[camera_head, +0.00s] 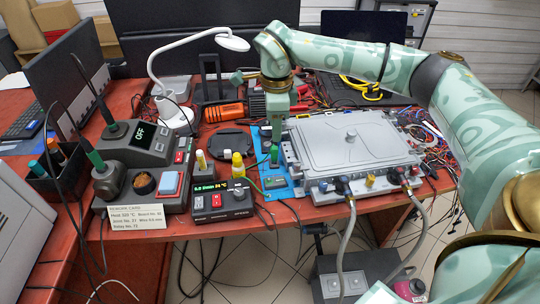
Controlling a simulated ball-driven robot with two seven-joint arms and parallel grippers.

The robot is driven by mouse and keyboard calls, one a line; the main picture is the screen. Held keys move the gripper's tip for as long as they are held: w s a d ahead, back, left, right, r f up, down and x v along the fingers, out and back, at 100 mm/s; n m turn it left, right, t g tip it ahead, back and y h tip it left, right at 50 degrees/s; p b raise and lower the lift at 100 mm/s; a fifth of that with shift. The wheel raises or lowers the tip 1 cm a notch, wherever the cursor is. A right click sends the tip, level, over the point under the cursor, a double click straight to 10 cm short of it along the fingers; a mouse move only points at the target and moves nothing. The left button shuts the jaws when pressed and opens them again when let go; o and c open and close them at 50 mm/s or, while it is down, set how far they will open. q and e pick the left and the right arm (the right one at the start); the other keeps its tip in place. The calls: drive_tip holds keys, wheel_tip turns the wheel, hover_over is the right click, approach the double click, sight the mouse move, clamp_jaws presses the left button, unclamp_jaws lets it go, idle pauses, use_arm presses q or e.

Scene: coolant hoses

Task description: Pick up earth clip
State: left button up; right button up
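My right gripper (276,133) points straight down over the blue mat (288,191), beside the left side of the grey housing (350,142). It is small here, and I cannot tell whether its fingers are open or shut. A small green piece (274,156) shows directly below the fingers. It may be the earth clip, but it is too small to be sure, and I cannot tell whether the fingers touch it. My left gripper is not in view.
A small dark green device (275,182) lies on the mat. Hoses (350,225) hang from the housing's front. Loose wires crowd the right.

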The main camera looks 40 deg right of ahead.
sight(275, 147)
wheel_tip(275, 147, down, 4)
drive_tip(key=shift+w+r+b, duration=0.1)
drive_tip(key=shift+r+b, duration=0.15)
drive_tip(key=shift+b, duration=0.2)
drive_tip(key=shift+f, duration=0.4)
drive_tip(key=f+b, duration=0.2)
drive_tip(key=f, duration=0.1)
drive_tip(key=f+b, duration=0.1)
drive_tip(key=f, duration=0.1)
drive_tip(key=shift+s+a, duration=0.2)
drive_tip(key=shift+s, duration=0.05)
drive_tip(key=shift+r, duration=0.15)
drive_tip(key=shift+c, duration=0.7)
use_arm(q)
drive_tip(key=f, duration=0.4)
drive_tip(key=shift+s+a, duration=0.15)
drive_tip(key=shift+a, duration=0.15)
use_arm(e)
clamp_jaws()
